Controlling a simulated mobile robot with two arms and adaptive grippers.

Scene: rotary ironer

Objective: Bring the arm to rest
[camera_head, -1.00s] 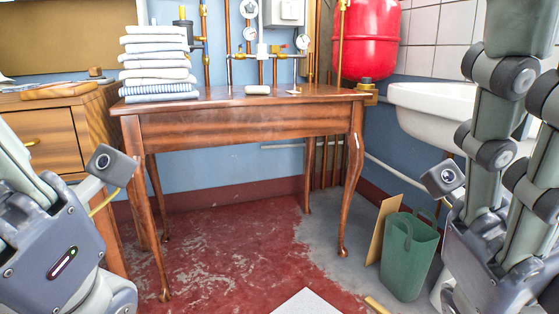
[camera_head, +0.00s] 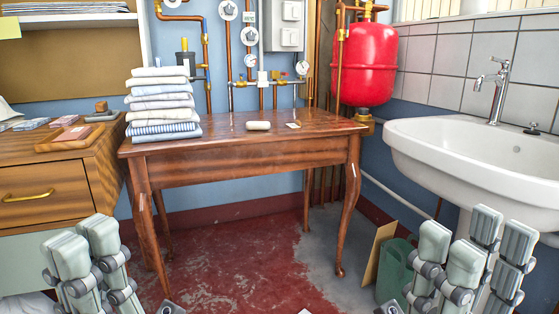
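My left gripper (camera_head: 86,258) is at the lower left, in front of the wooden drawer cabinet, its pale grey fingers pointing up. My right gripper (camera_head: 470,262) is at the lower right, in front of the basin and green bin, its fingers also pointing up and apart. Both look open with straight fingers, and I see nothing held in either. The lower parts of both arms are cut off by the bottom edge.
A wooden table (camera_head: 250,172) stands ahead, bearing folded cloths (camera_head: 162,100) and a small pale bar (camera_head: 258,125). A wooden drawer cabinet (camera_head: 40,192) is left, a white basin (camera_head: 470,150) right. A green bin (camera_head: 393,268) stands below it. Red floor (camera_head: 240,260) is clear between.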

